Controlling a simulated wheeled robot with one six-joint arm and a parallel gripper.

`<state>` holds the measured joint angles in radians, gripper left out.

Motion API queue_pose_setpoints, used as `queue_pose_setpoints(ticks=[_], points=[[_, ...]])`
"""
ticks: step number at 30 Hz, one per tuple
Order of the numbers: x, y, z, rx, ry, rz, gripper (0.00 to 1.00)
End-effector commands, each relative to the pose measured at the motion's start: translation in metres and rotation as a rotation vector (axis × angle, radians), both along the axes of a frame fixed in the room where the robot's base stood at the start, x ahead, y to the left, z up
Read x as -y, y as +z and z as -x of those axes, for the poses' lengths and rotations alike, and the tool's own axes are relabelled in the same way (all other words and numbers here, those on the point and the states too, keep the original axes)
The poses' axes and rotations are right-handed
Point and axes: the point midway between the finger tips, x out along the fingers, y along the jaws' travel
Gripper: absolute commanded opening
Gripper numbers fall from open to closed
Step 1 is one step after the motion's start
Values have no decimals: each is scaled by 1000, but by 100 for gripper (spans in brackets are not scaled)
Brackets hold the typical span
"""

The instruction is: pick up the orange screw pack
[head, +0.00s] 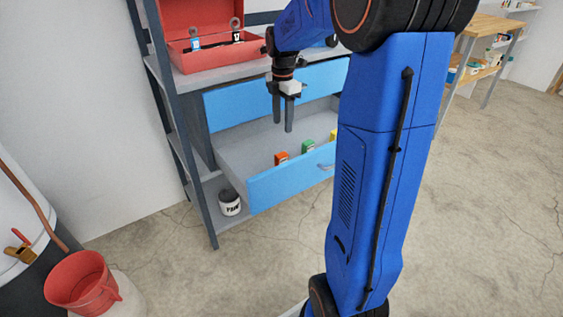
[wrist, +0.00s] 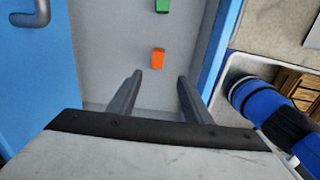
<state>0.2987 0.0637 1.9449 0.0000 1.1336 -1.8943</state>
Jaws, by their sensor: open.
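The orange screw pack (head: 281,158) sits in the open drawer, near its front panel. In the wrist view the orange pack (wrist: 158,58) lies on the drawer floor, just beyond the gap between my fingertips. My gripper (head: 283,115) points down above the drawer, open and empty. Its two fingers also show apart in the wrist view (wrist: 160,77). The pack is clear of the fingers and not touched by them.
A green pack (head: 308,146) and a yellow pack (head: 333,135) stand in a row to the right of the orange one. The blue drawer front (head: 290,180) and its side walls enclose them. A red toolbox (head: 205,50) rests on the bench above.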

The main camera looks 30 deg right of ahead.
Motion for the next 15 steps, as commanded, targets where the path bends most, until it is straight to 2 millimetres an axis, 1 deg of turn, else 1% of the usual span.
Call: queue_pose_setpoints(ticks=[15], points=[[-1, -88, 1, -3, -1, -1, 45]])
